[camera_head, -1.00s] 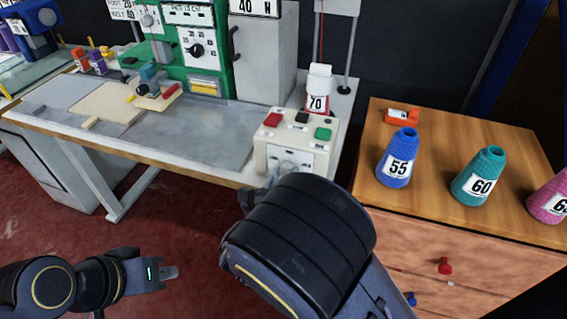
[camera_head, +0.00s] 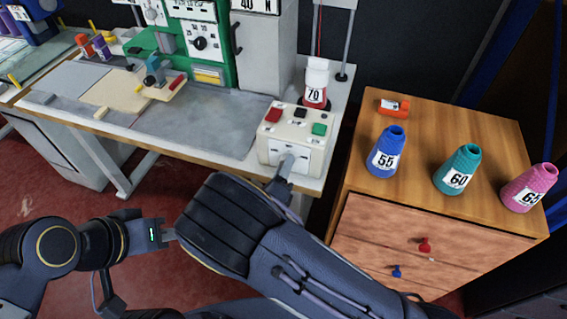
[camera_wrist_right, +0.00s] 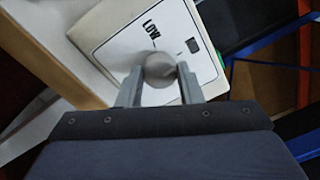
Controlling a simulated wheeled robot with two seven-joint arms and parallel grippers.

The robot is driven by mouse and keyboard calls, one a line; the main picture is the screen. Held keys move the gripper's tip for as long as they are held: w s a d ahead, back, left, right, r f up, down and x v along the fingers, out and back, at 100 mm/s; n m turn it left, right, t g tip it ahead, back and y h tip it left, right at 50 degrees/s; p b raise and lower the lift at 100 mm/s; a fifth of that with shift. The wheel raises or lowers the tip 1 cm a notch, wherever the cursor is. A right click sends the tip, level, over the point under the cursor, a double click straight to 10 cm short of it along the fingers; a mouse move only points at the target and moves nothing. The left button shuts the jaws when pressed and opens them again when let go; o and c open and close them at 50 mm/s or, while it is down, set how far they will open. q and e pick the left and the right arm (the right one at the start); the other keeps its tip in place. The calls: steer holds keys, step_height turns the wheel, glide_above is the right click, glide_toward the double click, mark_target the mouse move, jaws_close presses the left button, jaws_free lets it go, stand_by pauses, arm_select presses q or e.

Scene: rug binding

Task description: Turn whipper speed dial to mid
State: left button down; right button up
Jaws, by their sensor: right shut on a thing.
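The whipper speed dial is a round grey knob (camera_wrist_right: 160,70) on a white plate marked LOW on the front of the cream control box (camera_head: 275,127). In the right wrist view my right gripper (camera_wrist_right: 160,85) has one finger on each side of the knob and is shut on it. In the head view the right gripper (camera_head: 288,168) reaches the box's front plate, and its fingers partly cover the dial. Which mark the knob points to cannot be told. My left gripper (camera_head: 168,234) is at lower left, apart from everything; its finger opening is unclear.
The box has red, black and green buttons on top and stands at the right end of the grey-topped bench (camera_head: 200,125). The wooden cabinet (camera_head: 430,115) at right carries blue, teal and pink cones and an orange item.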

stand_by(0.3)
steer(key=o, duration=1)
steer(key=v, duration=0.7)
steer(key=shift+s+a+f, duration=0.1)
steer(key=shift+s, duration=0.3)
